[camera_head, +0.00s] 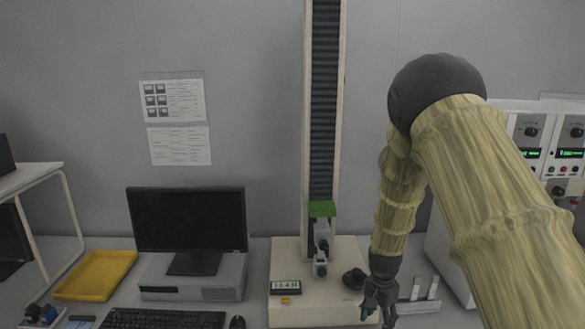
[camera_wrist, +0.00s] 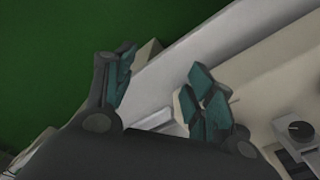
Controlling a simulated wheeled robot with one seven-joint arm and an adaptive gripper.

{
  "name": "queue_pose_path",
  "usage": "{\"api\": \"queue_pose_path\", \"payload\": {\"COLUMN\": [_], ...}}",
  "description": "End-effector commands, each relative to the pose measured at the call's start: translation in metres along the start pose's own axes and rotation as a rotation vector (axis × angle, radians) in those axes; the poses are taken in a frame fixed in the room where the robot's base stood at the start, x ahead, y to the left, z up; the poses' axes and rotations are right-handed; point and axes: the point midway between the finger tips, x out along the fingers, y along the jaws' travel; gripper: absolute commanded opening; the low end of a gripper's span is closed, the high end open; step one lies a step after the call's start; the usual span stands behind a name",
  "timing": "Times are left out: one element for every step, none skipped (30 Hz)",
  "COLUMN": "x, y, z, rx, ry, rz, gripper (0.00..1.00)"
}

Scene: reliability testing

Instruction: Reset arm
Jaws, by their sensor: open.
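My arm comes in from the right in the head view and bends down at a dark joint. My gripper (camera_head: 378,304) hangs at its lower end, pointing down, just right of the base of the tall test stand (camera_head: 340,290). In the wrist view my gripper (camera_wrist: 158,92) shows two dark fingers with teal pads, spread apart with nothing between them. I cannot tell whether the fingers touch the stand or the bench.
Left on the bench are a monitor (camera_head: 187,220), a box (camera_head: 192,278) under it, a keyboard (camera_head: 165,319), a mouse (camera_head: 237,322) and a yellow tray (camera_head: 95,275). Instruments with green displays (camera_head: 541,140) stand at right. A dark knob (camera_head: 354,279) sits near my gripper.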

Motion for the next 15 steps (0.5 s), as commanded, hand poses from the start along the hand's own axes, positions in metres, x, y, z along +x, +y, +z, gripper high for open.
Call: {"api": "queue_pose_path", "payload": {"x": [0.023,0.034,0.052,0.065,0.079,0.096,0.109,0.121,0.137,0.148,0.159,0.173,0.183,0.193,0.204], "y": [0.012,0.019,0.030,0.038,0.048,0.060,0.070,0.080,0.093,0.104,0.114,0.129,0.139,0.151,0.166], "z": [0.008,0.013,0.020,0.026,0.032,0.041,0.048,0.055,0.066,0.074,0.083,0.095,0.104,0.114,0.127], "rx": [-0.024,-0.044,-0.071,-0.094,-0.120,-0.155,-0.180,-0.207,-0.244,-0.273,-0.300,-0.338,-0.368,-0.398,-0.437], "ry": [-0.003,-0.002,0.000,0.002,0.003,0.006,0.006,0.008,0.009,0.009,0.009,0.008,0.008,0.007,0.005], "rz": [0.010,0.014,0.018,0.021,0.024,0.027,0.030,0.032,0.033,0.035,0.036,0.037,0.036,0.036,0.035], "gripper": [0.55,0.55,0.55,0.55,0.55,0.55,0.55,0.55,0.55,0.55,0.55,0.55,0.55,0.55,0.55]}}
